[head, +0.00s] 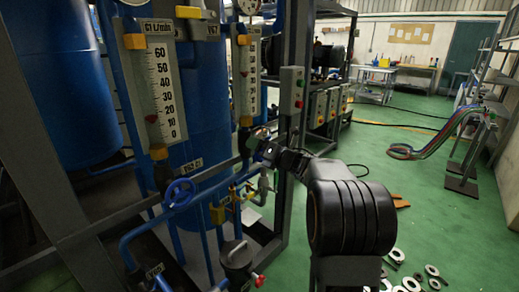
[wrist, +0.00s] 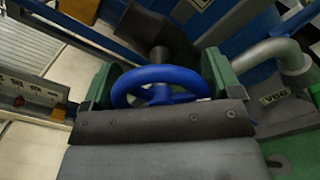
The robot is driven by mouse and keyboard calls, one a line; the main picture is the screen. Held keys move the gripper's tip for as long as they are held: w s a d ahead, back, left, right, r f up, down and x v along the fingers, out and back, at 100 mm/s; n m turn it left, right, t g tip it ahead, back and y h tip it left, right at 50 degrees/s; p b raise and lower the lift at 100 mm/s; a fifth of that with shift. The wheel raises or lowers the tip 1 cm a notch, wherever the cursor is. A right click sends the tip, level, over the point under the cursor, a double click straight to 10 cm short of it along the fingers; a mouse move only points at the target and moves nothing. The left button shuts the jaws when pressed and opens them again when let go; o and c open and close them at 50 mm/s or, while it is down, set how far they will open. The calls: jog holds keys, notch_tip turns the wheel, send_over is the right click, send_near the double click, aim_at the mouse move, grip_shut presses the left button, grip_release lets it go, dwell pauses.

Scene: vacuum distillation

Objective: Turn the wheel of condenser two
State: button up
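In the wrist view a blue handwheel (wrist: 160,84) on a dark stem lies between the green pads of my gripper (wrist: 160,82). The pads stand wide apart, one at each side of the rim. They look very close to the rim, and I cannot tell whether either touches it. In the head view my gripper (head: 262,148) is at the pipework below the right-hand flow gauge (head: 248,78). The arm largely hides the wheel there. Another blue handwheel (head: 179,193) is in plain view below the left-hand gauge (head: 160,85), apart from my gripper.
A grey post with a switch box (head: 291,90) stands just right of my gripper. A grey pipe (wrist: 285,55) bends close to the right pad. A dark pot (head: 237,262) stands below. Rings (head: 410,284) lie on the green floor, which is mostly clear at right.

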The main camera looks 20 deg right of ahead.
jog(key=shift+c, duration=1.2)
jog(key=m+p, duration=0.1)
jog(key=m, duration=0.3)
jog(key=shift+p, duration=0.3)
jog(key=m+p, duration=0.1)
jog(key=m, duration=0.2)
jog(key=shift+m+p, duration=0.4)
jog(key=m+p, duration=0.2)
jog(key=m, duration=0.1)
jog(key=shift+m, duration=0.4)
jog(key=m+p, duration=0.4)
jog(key=m, duration=0.2)
jog(key=shift+f, duration=0.1)
jog(key=shift+f+m+p, duration=0.15)
jog(key=shift+m+p, duration=0.8)
jog(key=shift+m, duration=0.5)
jog(key=shift+f+m+p, duration=0.1)
jog(key=shift+m+p, duration=0.8)
jog(key=shift+m, duration=0.55)
